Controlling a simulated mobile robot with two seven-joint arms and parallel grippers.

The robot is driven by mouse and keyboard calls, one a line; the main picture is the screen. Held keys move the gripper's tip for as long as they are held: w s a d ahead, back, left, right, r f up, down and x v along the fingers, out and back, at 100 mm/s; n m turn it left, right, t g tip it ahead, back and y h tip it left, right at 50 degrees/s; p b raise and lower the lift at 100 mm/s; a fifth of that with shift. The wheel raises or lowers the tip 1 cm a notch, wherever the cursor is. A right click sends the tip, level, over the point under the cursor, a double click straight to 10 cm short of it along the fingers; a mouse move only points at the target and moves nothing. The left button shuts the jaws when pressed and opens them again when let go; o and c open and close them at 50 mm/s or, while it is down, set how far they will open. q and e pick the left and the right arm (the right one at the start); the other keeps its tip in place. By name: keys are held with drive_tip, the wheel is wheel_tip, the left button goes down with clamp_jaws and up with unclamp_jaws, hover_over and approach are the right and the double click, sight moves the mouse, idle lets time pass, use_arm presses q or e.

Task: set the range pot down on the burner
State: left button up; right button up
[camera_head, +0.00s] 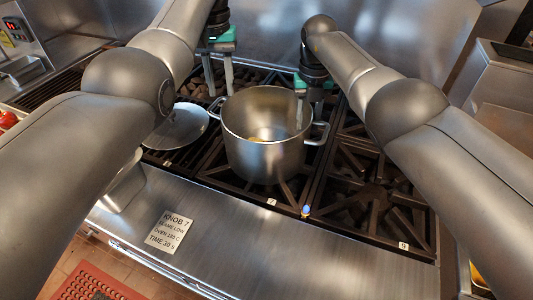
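The range pot (262,151) is a steel pot with a loop handle on each side. It is upright over the middle burner grate (224,182) and appears to rest on it; its base contact is not clear. Something yellow (258,138) lies inside. My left gripper (219,92) is open, with a gap between its two fingers, just behind and above the pot's left handle (215,106). My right gripper (311,98) is at the pot's right rear rim, near the right handle (320,133).
A round metal lid or plate (178,127) lies on the grate left of the pot. The right grate (372,190) is bare. A card (169,231) reading KNOB 7 lies on the steel front ledge (260,255). A small blue light (306,209) shows at the grate's front edge.

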wheel_tip(320, 180, up, 10)
drive_tip(key=shift+r, duration=0.1)
idle(0.6)
